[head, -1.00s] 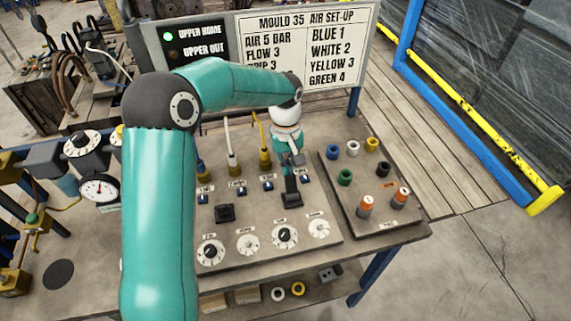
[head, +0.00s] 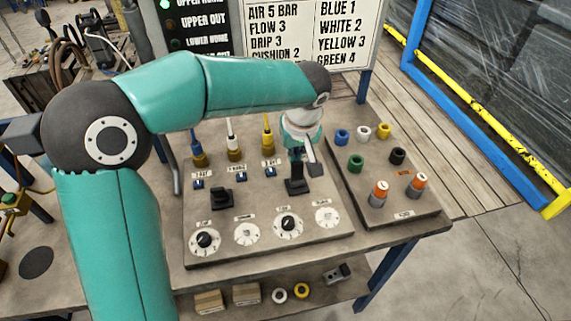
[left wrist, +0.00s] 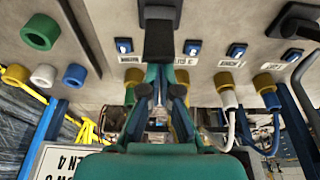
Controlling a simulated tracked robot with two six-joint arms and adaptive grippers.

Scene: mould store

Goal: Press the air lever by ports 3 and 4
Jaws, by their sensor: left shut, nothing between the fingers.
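The black air lever (head: 296,184) by ports 3 and 4 stands on the right half of the grey panel (head: 262,203). It also shows in the left wrist view (left wrist: 159,40), straight ahead of the fingers. My left gripper (head: 308,160) is shut and empty, close above this lever; I cannot tell whether it touches. Its fingers show in the left wrist view (left wrist: 160,92). A second black lever (head: 221,198) stands to the left. Brass ports carry blue (head: 199,157), white (head: 234,152) and yellow (head: 268,143) hoses. The fourth port is hidden behind my gripper. My right gripper is out of view.
A row of dials (head: 246,234) lies in front of the levers. A board (head: 388,207) on the right holds coloured rings and two orange-topped parts (head: 379,193). The set-up sign (head: 310,35) stands behind. A shelf (head: 310,299) below holds blocks and rings.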

